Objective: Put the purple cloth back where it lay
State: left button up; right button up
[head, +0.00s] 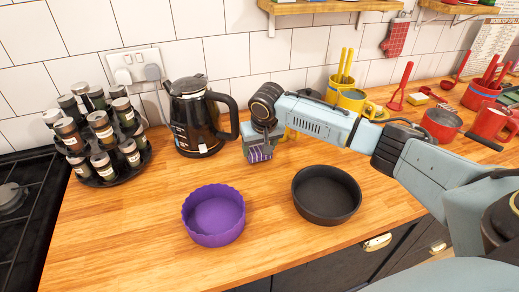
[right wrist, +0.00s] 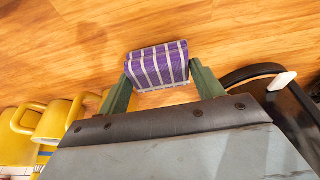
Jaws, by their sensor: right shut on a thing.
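The purple cloth (right wrist: 158,66) is a small folded block with white stripes, seen in the right wrist view between the two green fingers of my right gripper (right wrist: 166,78). The fingers are shut on its two ends. In the head view the purple cloth (head: 259,156) shows as a small striped patch under my right gripper (head: 258,150), just right of the kettle, over the wooden worktop (head: 120,225). I cannot tell whether the cloth touches the worktop. My left gripper is not in view.
A kettle (head: 195,120) stands close left of my right gripper. A purple scalloped dish (head: 214,215) and a black round pan (head: 326,195) stand in front. A spice rack (head: 105,150) is at the left, yellow mugs (head: 354,101) behind my arm. The front-left worktop is clear.

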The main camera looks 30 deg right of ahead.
jog(key=shift+f, duration=0.35)
jog(key=shift+f, duration=0.1)
jog(key=o, duration=1)
jog(key=shift+o, duration=0.2)
jog(key=p+v, duration=0.1)
jog(key=v, duration=1.1)
